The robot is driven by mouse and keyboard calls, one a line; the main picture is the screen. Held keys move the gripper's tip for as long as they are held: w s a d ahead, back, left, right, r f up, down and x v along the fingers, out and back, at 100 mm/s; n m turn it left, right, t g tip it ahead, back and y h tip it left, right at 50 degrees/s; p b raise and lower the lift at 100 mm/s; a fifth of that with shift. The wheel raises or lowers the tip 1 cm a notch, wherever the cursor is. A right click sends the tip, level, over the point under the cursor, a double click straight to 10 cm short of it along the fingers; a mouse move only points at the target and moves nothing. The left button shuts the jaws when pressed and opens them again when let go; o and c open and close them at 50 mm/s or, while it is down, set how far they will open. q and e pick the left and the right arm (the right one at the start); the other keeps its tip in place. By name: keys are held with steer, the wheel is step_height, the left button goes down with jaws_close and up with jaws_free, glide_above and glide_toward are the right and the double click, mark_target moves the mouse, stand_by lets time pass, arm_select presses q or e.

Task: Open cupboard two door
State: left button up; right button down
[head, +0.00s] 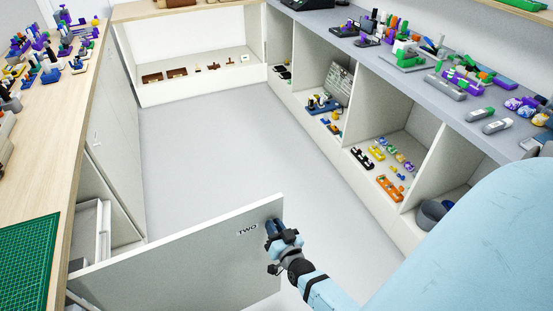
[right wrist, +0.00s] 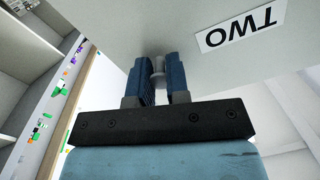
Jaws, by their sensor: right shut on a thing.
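The cupboard two door (head: 185,262) is a pale panel that stands swung out from the left bench, across the lower part of the head view. Its label "TWO" (head: 247,230) is near its free edge, and the label also shows upside down in the right wrist view (right wrist: 241,28). My right gripper (head: 272,228) is at the door's free end, shut on a small grey knob (right wrist: 159,66), with a blue finger on each side of it. The open cupboard (head: 100,225) shows white inner walls behind the door. My left gripper is not in view.
Grey floor (head: 215,150) lies clear between the benches. The left wooden bench (head: 65,150) carries a green mat (head: 25,268) and several small parts. Open shelves (head: 340,125) with small parts run along the right, under a grey worktop. A low white shelf (head: 195,85) closes the far end.

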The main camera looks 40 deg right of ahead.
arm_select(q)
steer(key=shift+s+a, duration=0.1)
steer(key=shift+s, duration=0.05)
arm_select(e)
steer(key=shift+s+a, duration=0.1)
steer(key=shift+s, duration=0.25)
steer(key=c, duration=1.1)
jaws_free()
steer(key=shift+c, duration=0.2)
steer(key=shift+s, duration=0.1)
